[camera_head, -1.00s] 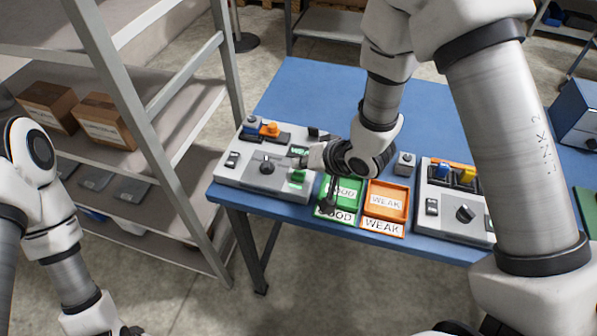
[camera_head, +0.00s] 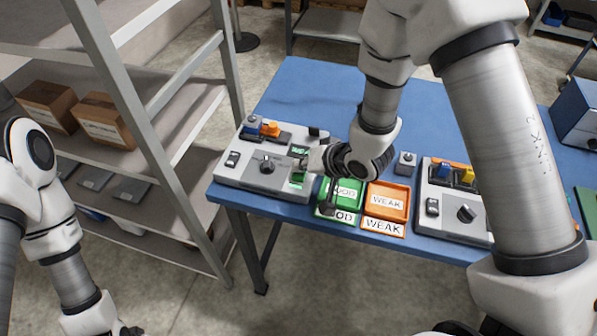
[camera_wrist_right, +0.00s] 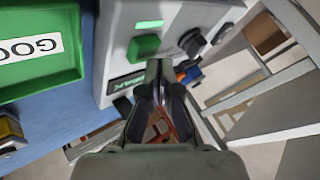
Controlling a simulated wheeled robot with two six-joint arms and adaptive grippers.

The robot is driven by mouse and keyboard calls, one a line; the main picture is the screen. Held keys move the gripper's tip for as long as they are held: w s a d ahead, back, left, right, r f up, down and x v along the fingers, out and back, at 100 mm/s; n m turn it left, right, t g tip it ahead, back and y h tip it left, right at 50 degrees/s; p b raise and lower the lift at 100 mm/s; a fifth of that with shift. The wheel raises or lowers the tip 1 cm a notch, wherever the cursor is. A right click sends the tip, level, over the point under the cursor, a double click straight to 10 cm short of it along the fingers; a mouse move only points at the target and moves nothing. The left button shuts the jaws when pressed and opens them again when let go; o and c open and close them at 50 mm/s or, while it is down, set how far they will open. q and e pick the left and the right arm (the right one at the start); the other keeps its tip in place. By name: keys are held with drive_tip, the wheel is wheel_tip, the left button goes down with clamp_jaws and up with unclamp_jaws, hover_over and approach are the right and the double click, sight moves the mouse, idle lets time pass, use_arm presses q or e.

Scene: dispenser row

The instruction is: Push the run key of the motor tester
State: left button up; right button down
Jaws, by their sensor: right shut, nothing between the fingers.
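The motor tester appears to be the grey box (camera_head: 240,173) at the left end of the blue table. It has a dark knob (camera_wrist_right: 192,40), a small display (camera_wrist_right: 125,84), a green key (camera_wrist_right: 143,47) and a lit green strip (camera_wrist_right: 148,25). My right gripper (camera_wrist_right: 160,64) is shut and empty, its fingertips beside the green key in the wrist view. I cannot tell whether they touch the panel. In the head view the right gripper (camera_head: 309,163) is over the tester's right side. A dark part of my left gripper (camera_head: 130,331) shows at the bottom edge.
A green GOOD tray (camera_head: 327,203) and an orange WEAK tray (camera_head: 372,210) lie right of the tester. A second grey device (camera_head: 428,224) and a small grey box (camera_head: 405,162) stand farther right. A shelf with cartons (camera_head: 103,121) is at left. The table's back is clear.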

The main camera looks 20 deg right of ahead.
sight(302, 175)
drive_tip(key=shift+f+b, duration=0.3)
drive_tip(key=shift+f, duration=0.2)
idle(0.6)
drive_tip(key=shift+s+r+p, duration=0.1)
drive_tip(key=shift+r+p, duration=0.95)
wheel_tip(302, 175, up, 6)
drive_tip(key=p, duration=0.5)
drive_tip(key=shift+p, duration=0.35)
drive_tip(key=shift+f, duration=0.15)
idle(1.0)
